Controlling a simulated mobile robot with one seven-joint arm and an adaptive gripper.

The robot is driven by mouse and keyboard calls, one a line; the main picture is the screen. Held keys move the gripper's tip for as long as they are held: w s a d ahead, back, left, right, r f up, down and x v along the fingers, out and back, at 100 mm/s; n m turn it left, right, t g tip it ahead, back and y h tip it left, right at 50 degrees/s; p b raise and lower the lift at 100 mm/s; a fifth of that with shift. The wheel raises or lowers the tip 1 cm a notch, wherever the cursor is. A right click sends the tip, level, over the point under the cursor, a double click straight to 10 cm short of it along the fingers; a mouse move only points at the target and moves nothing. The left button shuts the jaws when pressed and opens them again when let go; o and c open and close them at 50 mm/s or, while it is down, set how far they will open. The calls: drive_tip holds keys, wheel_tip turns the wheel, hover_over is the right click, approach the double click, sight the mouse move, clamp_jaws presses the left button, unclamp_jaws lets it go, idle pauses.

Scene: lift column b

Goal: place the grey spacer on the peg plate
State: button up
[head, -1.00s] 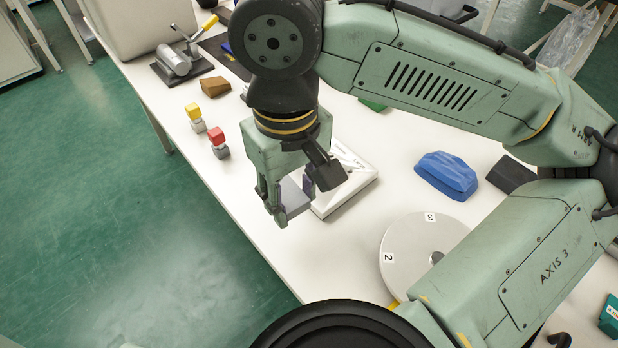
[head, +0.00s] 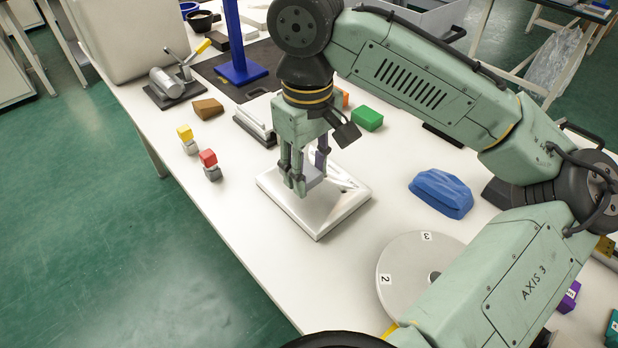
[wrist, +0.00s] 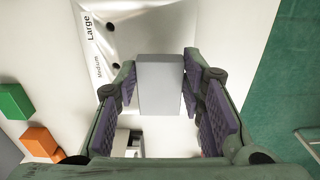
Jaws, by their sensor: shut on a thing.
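My gripper (head: 309,180) is shut on the grey spacer (wrist: 161,86), a plain light-grey block held between the purple finger pads. In the head view the fingers partly hide the spacer. The peg plate (head: 322,219) is a pale, low plate on the white table, below my gripper. In the wrist view the plate (wrist: 185,28) shows the labels "Large" and "Medium" with dark round spots beside them. The spacer covers part of the plate there. I cannot tell whether the spacer touches the plate.
A green block (head: 368,118) and a blue lump (head: 441,192) lie to the right. A numbered disc (head: 400,262) is at the front. Red-topped (head: 208,158) and yellow-topped (head: 185,133) pieces stand near the left edge. A blue post (head: 238,45) stands behind.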

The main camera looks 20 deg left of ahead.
sight(309, 173)
drive_tip(key=shift+w+f, duration=0.1)
drive_tip(key=shift+w, duration=0.05)
drive_tip(key=shift+f, duration=1.7)
drive_tip(key=shift+f, duration=0.2)
drive_tip(key=o, duration=1.2)
wheel_tip(309, 173, up, 12)
drive_tip(key=shift+r, duration=0.25)
